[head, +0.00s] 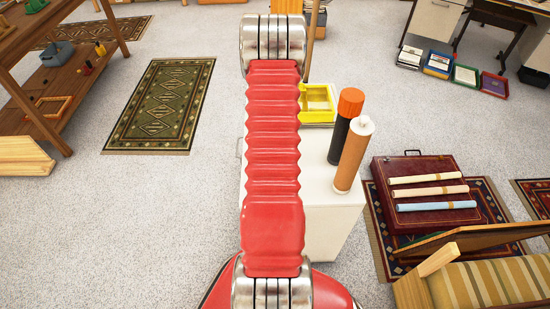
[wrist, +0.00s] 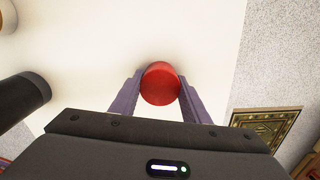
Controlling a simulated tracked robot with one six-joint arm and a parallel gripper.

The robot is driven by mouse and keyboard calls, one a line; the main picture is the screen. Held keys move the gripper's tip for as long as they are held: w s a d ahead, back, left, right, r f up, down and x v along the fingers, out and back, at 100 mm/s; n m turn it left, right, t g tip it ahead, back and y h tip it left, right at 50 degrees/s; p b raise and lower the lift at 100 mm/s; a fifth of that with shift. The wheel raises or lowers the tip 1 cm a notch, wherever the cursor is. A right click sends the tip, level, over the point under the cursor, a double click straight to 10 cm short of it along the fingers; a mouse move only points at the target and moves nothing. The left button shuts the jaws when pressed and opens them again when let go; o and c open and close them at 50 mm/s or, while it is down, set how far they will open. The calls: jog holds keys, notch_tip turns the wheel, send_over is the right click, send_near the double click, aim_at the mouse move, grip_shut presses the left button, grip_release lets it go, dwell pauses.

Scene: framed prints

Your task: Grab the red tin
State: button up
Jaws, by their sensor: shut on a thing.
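The red tin (wrist: 160,84) shows in the wrist view as a round red shape between the two fingers. My gripper (wrist: 160,90) is shut on it, with a grey-purple finger on each side. The white top of the cabinet (wrist: 95,45) lies behind the tin in this view. I cannot tell whether the tin rests on the top or is clear of it. In the head view my red arm hides the tin and my gripper.
On the white cabinet (head: 325,205) stand a dark bottle with an orange cap (head: 350,103), a brown tube with a white tip (head: 352,160) and a yellow tray (head: 318,116). A maroon case (head: 400,170) with rolled prints lies to the right. Open carpet lies left.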

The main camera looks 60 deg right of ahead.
jog(key=shift+c, duration=0.9)
jog(key=shift+r, duration=0.1)
notch_tip(320, 180, up, 10)
jog(key=shift+f, duration=0.1)
